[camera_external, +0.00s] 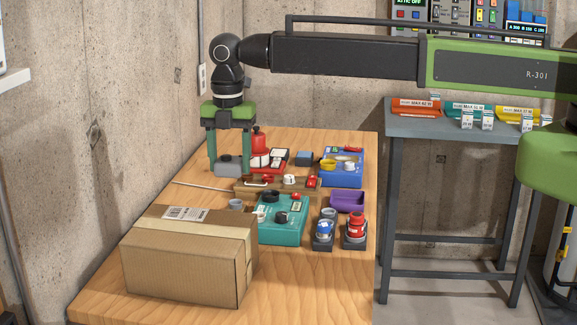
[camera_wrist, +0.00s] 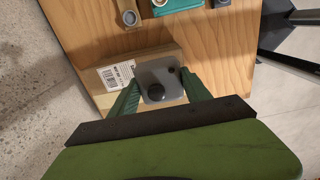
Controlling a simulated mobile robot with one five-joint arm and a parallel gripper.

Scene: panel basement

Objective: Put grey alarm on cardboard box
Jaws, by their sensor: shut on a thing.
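My gripper (camera_external: 229,158) hangs pointing down at the left of the external view, its green fingers shut on the grey alarm (camera_external: 228,169), a grey block with a dark knob. The alarm is held up, apart from the cardboard box. The cardboard box (camera_external: 180,265) stands closed at the table's near left, with a tape strip and a barcode label on top. In the wrist view the alarm (camera_wrist: 158,88) sits between the fingers (camera_wrist: 160,92), and the box (camera_wrist: 150,54) shows beneath it, partly hidden by it. The label shows left of the alarm there.
On the wooden table (camera_external: 310,290), a teal case (camera_external: 285,230), a wooden rack, a blue case (camera_external: 343,178), a purple tray (camera_external: 348,200) and red and blue devices stand behind and right of the box. A concrete wall is at left. The table's front right is clear.

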